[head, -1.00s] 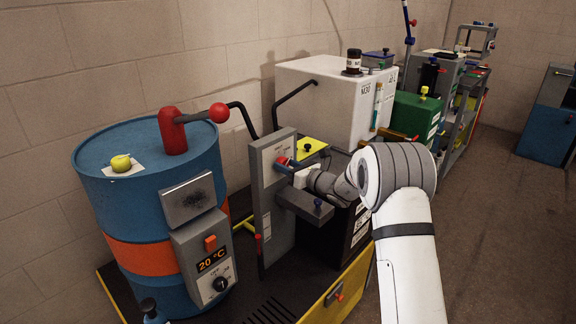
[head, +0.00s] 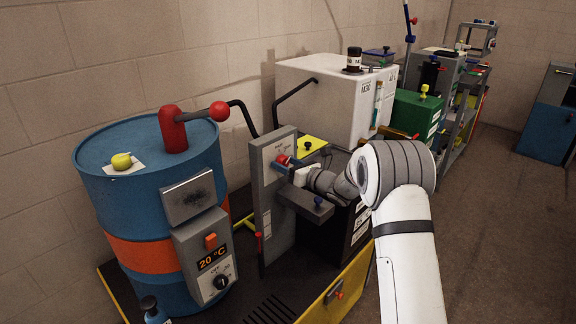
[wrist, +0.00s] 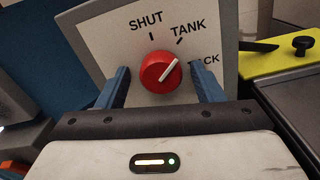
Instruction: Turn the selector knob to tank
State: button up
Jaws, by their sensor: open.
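The red selector knob (wrist: 160,71) is on a pale plate (wrist: 110,35) with the labels SHUT, TANK and a third that is partly hidden and ends in CK. Its white pointer line points up and right, in line with the TANK mark. In the head view the knob (head: 282,160) faces right on a grey upright panel (head: 275,215). My gripper (wrist: 164,88) is open, with one blue finger on each side of the knob and visible gaps between. In the head view my gripper (head: 291,166) is right at the knob.
A grey ledge with a dark blue knob (head: 318,201) juts out just below my gripper. A blue drum (head: 95,205) with a red lever stands to the left. A white tank (head: 325,100) stands behind. A yellow plate (wrist: 275,58) shows to the right.

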jog(key=v, duration=0.8)
jog(key=s+r+n+g+h+p, duration=0.1)
jog(key=s+r+n+g, duration=0.25)
jog(key=s, duration=0.35)
jog(key=s+a+r+n+g+h+p, duration=0.1)
jog(key=s+r+n+g, duration=0.1)
jog(key=s+n, duration=0.4)
jog(key=s+r+n+g+h+p, duration=0.1)
jog(key=s+r+n+g+p, duration=0.2)
jog(key=s, duration=0.4)
jog(key=s+d+r+n+h+p, duration=0.1)
jog(key=s+d+n+h, duration=0.4)
jog(key=s, duration=0.6)
jog(key=s+d+r+n+h+p, duration=0.1)
jog(key=s+d+n+h+p, duration=0.1)
jog(key=s+d+n+h, duration=0.4)
jog(key=s+d+n, duration=0.4)
jog(key=s+d, duration=0.1)
jog(key=d, duration=0.1)
jog(key=shift+r, duration=0.3)
